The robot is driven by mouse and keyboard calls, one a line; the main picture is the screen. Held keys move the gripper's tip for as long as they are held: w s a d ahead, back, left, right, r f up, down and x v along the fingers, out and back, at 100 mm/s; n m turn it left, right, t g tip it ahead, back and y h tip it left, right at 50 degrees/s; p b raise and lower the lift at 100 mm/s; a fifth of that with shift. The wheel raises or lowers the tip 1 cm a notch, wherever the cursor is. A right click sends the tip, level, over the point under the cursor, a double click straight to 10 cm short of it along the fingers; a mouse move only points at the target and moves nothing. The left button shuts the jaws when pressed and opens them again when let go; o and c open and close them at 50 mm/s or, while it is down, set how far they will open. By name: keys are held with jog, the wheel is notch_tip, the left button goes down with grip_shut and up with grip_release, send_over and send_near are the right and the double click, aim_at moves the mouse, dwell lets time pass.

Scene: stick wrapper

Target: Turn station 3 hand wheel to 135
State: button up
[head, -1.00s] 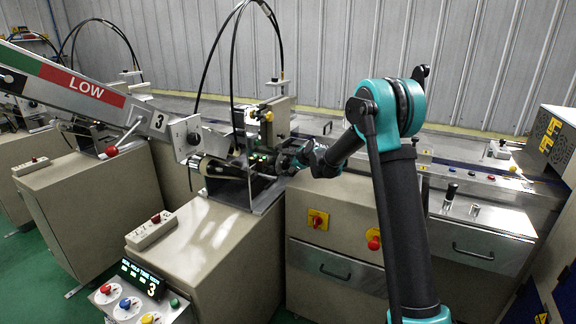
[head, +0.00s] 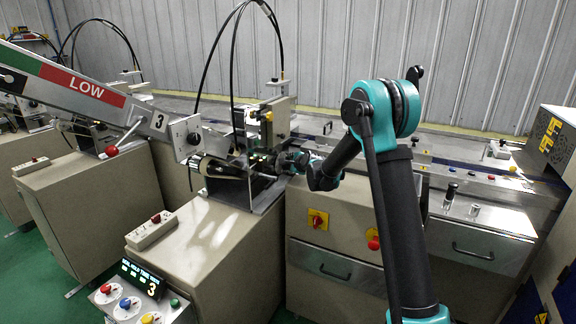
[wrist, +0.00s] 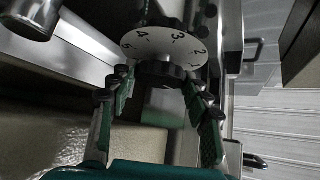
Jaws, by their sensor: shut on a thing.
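In the wrist view the hand wheel shows as a black knob (wrist: 160,73) in front of a white dial (wrist: 150,44) with black numerals; 2, 3, 4 and 5 are readable. My gripper (wrist: 158,84) has one green-lined finger on each side of the knob and is shut on it. The fingertips partly cover its sides. In the head view my gripper (head: 279,162) reaches in from the right at the station 3 machine, marked by a white "3" plate (head: 158,121). The wheel itself is too small and hidden to read there.
A sloped metal chute (head: 70,80) with a red LOW mark comes in from the left. A metal bracket and roller stand close to my gripper. A control box (head: 145,290) with a lit display and coloured knobs stands in front. Black cables arch above.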

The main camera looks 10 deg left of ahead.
jog(key=shift+s+f+n+t, duration=0.1)
jog(key=shift+n+t, duration=0.4)
jog(key=shift+t, duration=0.4)
jog(key=o, duration=1.1)
jog(key=shift+o, duration=0.2)
jog(key=shift+g, duration=0.3)
